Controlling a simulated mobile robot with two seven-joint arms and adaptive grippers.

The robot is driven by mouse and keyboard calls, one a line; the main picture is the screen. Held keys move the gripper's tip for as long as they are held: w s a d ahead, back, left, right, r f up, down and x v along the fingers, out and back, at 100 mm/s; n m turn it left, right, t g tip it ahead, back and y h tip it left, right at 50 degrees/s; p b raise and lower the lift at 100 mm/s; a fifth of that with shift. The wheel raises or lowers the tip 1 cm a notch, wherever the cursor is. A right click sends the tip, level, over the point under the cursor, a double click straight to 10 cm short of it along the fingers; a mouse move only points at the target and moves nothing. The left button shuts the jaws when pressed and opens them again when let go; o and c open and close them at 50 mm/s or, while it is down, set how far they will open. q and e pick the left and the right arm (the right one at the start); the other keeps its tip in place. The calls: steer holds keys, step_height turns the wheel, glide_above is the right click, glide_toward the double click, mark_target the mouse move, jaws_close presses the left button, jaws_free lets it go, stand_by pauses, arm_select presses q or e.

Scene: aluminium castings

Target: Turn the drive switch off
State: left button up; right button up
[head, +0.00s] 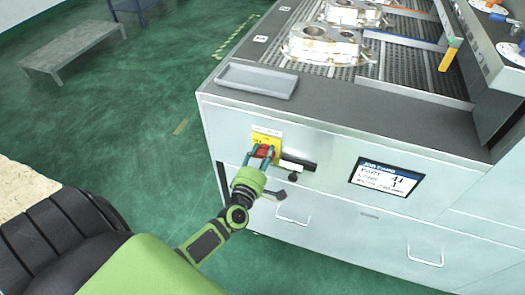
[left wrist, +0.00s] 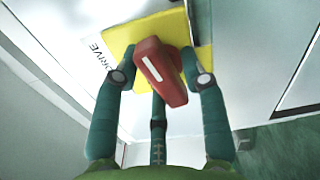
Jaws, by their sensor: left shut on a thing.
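The drive switch is a red handle (left wrist: 162,70) with a white line on its face, mounted on a yellow plate (head: 268,135) on the cabinet's front. Part of the word "DRIVE" shows beside the yellow plate in the left wrist view. The handle stands tilted in that view, its white line slanting. My left gripper (head: 262,151) is shut on the red handle, with one teal finger on either side of it. In the head view the fingers cover part of the handle. My right gripper is not in view.
A grey tray (head: 257,80) and metal castings (head: 322,45) lie on top. Green floor is open at left, with a low bench (head: 75,47).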

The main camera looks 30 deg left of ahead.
arm_select(q)
steer(key=shift+w+a+r+m+p, duration=0.2)
steer(key=shift+r+m+p, duration=0.25)
steer(key=shift+m, duration=0.65)
steer(key=o, duration=1)
steer(key=shift+d, duration=0.1)
steer(key=shift+s+f, duration=0.1)
steer(key=shift+f, duration=0.15)
steer(key=shift+s+d+f, duration=0.1)
steer(key=shift+s+d, duration=0.05)
steer(key=shift+s, duration=0.05)
steer(key=v, duration=1.1)
steer(key=shift+s, duration=0.3)
